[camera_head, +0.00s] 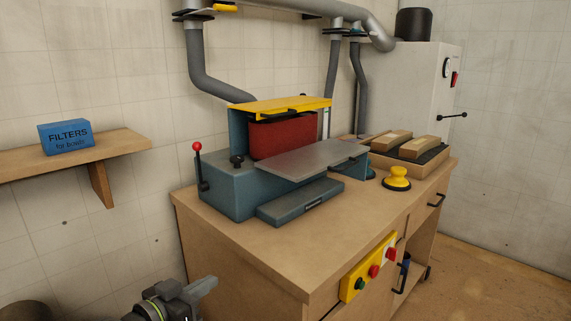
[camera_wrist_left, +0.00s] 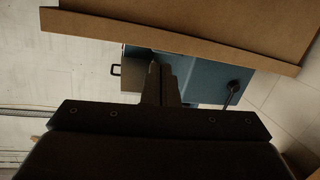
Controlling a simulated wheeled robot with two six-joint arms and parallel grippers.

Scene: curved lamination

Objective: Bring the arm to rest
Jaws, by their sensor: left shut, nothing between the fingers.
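My left gripper (camera_head: 203,285) is low at the bottom left in the head view, in front of the workbench's near left side and apart from the bench. In the left wrist view its fingers (camera_wrist_left: 162,83) are together with nothing between them. The wooden workbench (camera_head: 250,262) fills the middle of the head view. On it stands a blue-grey sander (camera_head: 225,188) with a red belt, a yellow top cover and a grey table plate (camera_head: 310,157). My right gripper does not show.
A yellow control panel (camera_head: 352,284) with buttons sits on the bench's front. A yellow knob (camera_head: 397,178) and a wooden tray (camera_head: 447,164) with curved blocks are at the bench's right. A wall shelf (camera_head: 125,142) holds a blue filters box (camera_head: 65,137). The floor at right is clear.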

